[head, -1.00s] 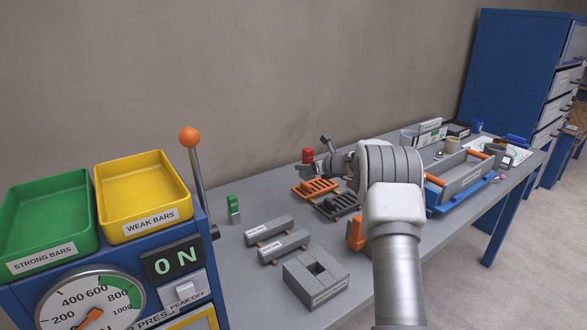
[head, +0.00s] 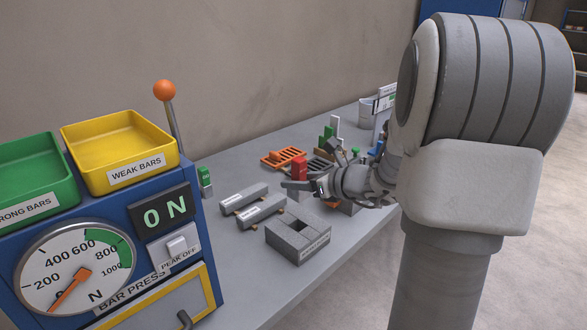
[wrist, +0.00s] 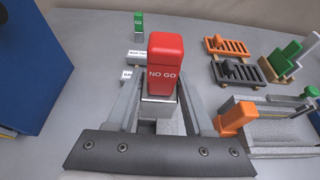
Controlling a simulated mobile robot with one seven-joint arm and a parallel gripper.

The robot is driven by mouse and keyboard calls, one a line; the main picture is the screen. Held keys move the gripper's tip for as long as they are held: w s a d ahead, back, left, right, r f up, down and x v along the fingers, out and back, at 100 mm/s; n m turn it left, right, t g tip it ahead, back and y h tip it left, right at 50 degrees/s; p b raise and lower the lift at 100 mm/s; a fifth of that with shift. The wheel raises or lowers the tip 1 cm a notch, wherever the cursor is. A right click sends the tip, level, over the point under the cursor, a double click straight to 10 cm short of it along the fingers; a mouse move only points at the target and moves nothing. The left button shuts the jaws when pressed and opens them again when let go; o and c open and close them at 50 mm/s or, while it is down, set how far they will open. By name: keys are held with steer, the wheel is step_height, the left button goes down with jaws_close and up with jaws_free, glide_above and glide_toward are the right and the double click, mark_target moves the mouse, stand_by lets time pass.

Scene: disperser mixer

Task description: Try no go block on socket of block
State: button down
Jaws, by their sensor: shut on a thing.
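My gripper (head: 303,187) is shut on the red NO GO block (head: 299,168) and holds it upright. In the wrist view the NO GO block (wrist: 165,65) stands between my two fingers, with a bare metal lower part. The grey block (head: 285,248) with a square socket in its top sits on the bench, just below and in front of my gripper in the head view. The NO GO block appears apart from the socket. The wrist view does not clearly show the socket. The green GO block (head: 205,178) stands on the bench at the left.
Two grey labelled bars (head: 253,208) lie left of the socket block. An orange rack (head: 284,158) and a dark rack (wrist: 244,75) lie behind. The bar press (head: 110,265) with yellow tray (head: 120,142) and green tray (head: 35,175) stands at left. Bench between press and socket block is clear.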

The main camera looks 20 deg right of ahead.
steer(key=shift+s+a+f, duration=0.1)
steer(key=shift+s+a, duration=0.15)
steer(key=shift+s, duration=0.25)
steer(key=shift+s+a+f, duration=0.1)
steer(key=shift+s+a, duration=0.15)
steer(key=shift+s, duration=0.2)
steer(key=shift+f+b, duration=2.95)
steer(key=shift+f, duration=0.35)
steer(key=shift+f, duration=0.15)
step_height(320, 180, up, 7)
steer(key=p, duration=0.5)
steer(key=shift+p, duration=0.3)
steer(key=shift+w, duration=0.1)
